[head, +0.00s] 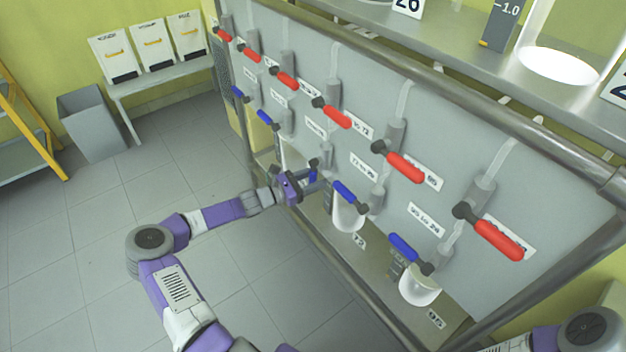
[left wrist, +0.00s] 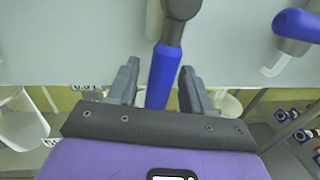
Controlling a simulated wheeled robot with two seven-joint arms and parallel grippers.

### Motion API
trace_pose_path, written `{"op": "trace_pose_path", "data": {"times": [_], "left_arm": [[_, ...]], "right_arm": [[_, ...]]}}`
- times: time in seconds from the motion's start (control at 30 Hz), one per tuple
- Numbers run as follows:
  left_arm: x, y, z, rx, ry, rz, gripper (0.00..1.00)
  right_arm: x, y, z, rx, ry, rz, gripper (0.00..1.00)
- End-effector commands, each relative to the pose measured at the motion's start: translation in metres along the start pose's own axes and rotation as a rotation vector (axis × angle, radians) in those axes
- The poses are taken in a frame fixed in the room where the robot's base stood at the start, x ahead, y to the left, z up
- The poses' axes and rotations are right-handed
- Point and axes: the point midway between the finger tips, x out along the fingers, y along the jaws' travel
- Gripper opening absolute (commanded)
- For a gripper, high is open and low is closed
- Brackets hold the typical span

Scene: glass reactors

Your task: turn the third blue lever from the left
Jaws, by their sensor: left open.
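The third blue lever from the left (head: 312,175) is on the grey panel, in the lower row, partly hidden by my left gripper (head: 298,184) in the head view. In the left wrist view this lever (left wrist: 163,76) hangs from its dark grey pivot (left wrist: 180,10) between the two fingers of my left gripper (left wrist: 159,84). The fingers are open, one on each side of the blue handle, with a gap visible at least on the left. My right gripper is out of view.
Other blue levers (head: 265,118) (head: 348,193) sit on either side; the right one (head: 403,247) is nearer. Red levers (head: 335,114) line the row above. White vessels (head: 348,216) stand below the panel. A metal rail (head: 480,98) runs above.

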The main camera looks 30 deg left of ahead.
Motion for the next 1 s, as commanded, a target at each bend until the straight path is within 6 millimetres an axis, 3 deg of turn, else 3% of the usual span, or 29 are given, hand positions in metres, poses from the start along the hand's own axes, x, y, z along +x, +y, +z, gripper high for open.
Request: {"op": "trace_pose_path", "data": {"times": [0.03, 0.37, 0.77, 1.0], "left_arm": [[-0.0001, 0.0, 0.0001, 0.0, 0.0, 0.0, 0.5], [-0.0003, -0.0001, 0.0, 0.001, 0.0, 0.0, 0.0], [-0.0006, 0.0016, 0.0004, 0.022, 0.004, -0.001, 0.0], [-0.0018, 0.0098, 0.0022, 0.133, 0.023, -0.002, 0.0]], "right_arm": [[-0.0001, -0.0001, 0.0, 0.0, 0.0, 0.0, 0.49], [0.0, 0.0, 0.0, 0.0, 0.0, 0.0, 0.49], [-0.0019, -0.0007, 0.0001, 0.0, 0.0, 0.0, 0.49], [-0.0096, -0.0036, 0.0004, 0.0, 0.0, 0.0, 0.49]]}}
